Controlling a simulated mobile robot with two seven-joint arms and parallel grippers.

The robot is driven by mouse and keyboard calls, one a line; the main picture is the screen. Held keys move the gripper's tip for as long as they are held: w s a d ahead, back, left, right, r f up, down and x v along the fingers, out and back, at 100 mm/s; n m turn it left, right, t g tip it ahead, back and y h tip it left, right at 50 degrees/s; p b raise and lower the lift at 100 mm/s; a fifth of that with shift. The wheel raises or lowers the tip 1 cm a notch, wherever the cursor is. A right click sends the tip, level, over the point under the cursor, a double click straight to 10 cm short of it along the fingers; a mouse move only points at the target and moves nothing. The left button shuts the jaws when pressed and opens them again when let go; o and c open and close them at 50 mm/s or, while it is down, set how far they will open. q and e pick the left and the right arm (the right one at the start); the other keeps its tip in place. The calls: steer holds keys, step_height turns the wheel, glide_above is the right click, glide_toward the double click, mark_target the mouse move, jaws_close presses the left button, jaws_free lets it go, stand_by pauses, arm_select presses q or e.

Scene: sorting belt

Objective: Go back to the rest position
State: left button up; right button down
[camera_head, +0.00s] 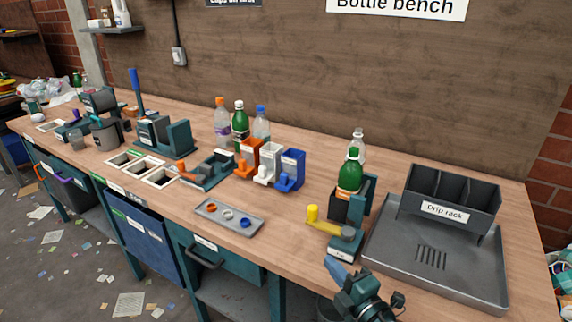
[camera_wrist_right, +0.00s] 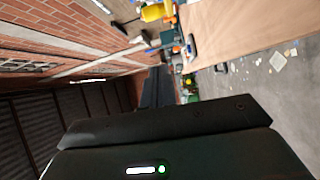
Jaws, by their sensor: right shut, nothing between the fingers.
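My right gripper (camera_head: 340,272) shows at the bottom edge of the head view, just in front of the bench's front edge and below the bottle stand. It is shut and empty, apart from every object. In the right wrist view, the dark housing of the wrist fills the lower part and the bench top (camera_wrist_right: 240,28) lies tilted at the upper right. My left gripper is not in view.
A green bottle (camera_head: 349,174) stands in a holder with a yellow-handled lever (camera_head: 320,225). The drip rack (camera_head: 430,215) sits on a grey tray (camera_head: 400,265) at right. A small cap tray (camera_head: 228,227) lies left of the lever. Bare bench separates them.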

steer(key=s+f+m+g+h, duration=0.1)
steer(key=s+f+m+g, duration=0.2)
steer(key=s+f+m, duration=0.3)
steer(key=s+f+m+g+h, duration=0.2)
steer(key=s+f+m, duration=0.4)
steer(key=s+m, duration=0.6)
steer(key=shift+s+d+m+g+h, duration=0.3)
steer(key=shift+s+d+m+g, duration=0.1)
steer(key=shift+s+g, duration=0.1)
